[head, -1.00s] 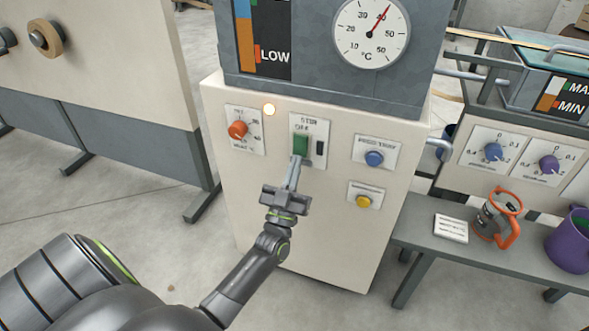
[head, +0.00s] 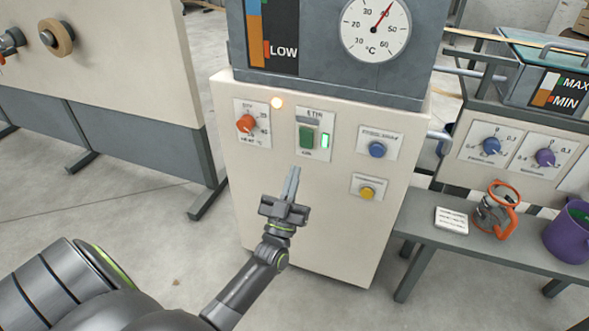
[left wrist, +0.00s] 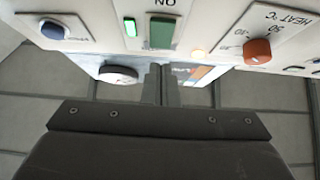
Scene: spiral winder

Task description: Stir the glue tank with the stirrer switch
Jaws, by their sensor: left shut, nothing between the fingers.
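The stirrer switch (head: 306,137) is a green rocker on a white plate marked STIR, on the front of the cream cabinet. The lamp beside it (head: 325,141) is lit green. The switch also shows in the left wrist view (left wrist: 163,33), next to the word ON and the lit lamp (left wrist: 130,27). The glue tank (head: 330,50) is the grey box on top of the cabinet, with a dial and a level strip. My left gripper (head: 292,172) is shut and empty, below the switch and apart from it. My right gripper is not in view.
A red heat knob (head: 246,123) with a lit orange lamp (head: 277,102) is left of the switch. A blue button (head: 377,150) and a yellow button (head: 367,193) are to its right.

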